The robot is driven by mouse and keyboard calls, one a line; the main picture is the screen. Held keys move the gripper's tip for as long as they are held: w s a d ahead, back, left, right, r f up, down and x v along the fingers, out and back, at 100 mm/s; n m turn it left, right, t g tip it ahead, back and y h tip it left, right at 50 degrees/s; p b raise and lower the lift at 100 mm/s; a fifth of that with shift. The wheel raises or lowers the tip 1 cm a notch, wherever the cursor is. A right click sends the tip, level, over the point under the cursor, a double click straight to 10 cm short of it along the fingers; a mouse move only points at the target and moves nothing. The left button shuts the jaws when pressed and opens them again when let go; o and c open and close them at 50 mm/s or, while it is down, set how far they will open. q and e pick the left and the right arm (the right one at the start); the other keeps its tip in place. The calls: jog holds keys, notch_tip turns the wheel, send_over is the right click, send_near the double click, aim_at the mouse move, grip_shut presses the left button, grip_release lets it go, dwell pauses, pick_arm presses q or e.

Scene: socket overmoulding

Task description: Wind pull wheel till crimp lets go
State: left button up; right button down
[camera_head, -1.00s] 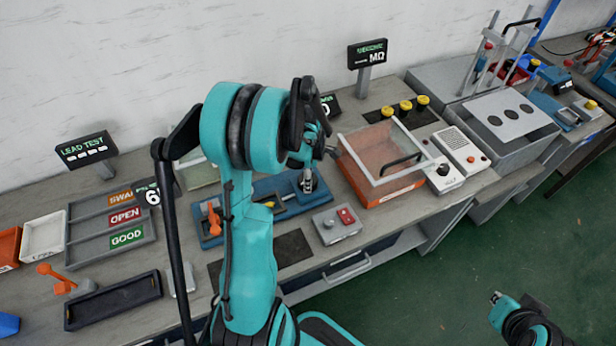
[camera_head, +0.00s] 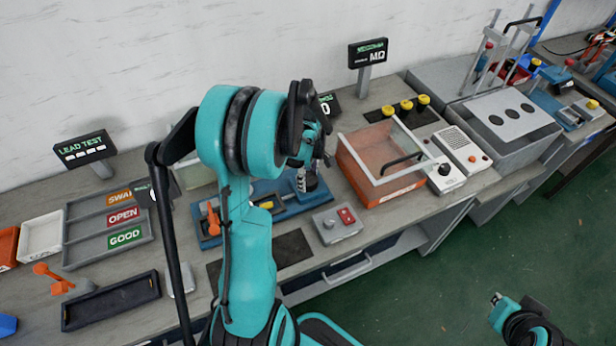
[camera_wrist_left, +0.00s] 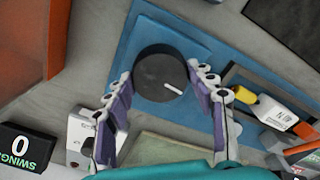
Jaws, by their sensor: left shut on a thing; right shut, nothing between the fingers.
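The pull wheel (camera_wrist_left: 155,75) is a dark round knob with a white mark on its top, on a blue base (camera_wrist_left: 200,42) in the left wrist view. My left gripper (camera_wrist_left: 160,82) is shut on it, with one finger on each side of its rim. In the head view my left gripper (camera_head: 312,158) is over the blue fixture (camera_head: 268,190), and my arm hides part of that fixture. A small yellow-tipped part (camera_wrist_left: 243,98) lies beside the wheel; I cannot make out the crimp. My right gripper (camera_head: 496,298) is shut and empty, away from the bench over the floor.
A clear-lidded orange box (camera_head: 385,165) stands right of the fixture. A grey box with a red button (camera_head: 347,215) is in front. An orange lever (camera_head: 213,218) stands at the fixture's left end. Sorting trays (camera_head: 105,235) are further left.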

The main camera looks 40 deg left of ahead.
aim_at(308, 178)
pick_arm(q)
jog(key=shift+m, duration=0.3)
jog(key=o, duration=1.2)
notch_tip(308, 178, up, 12)
dwell(0.3)
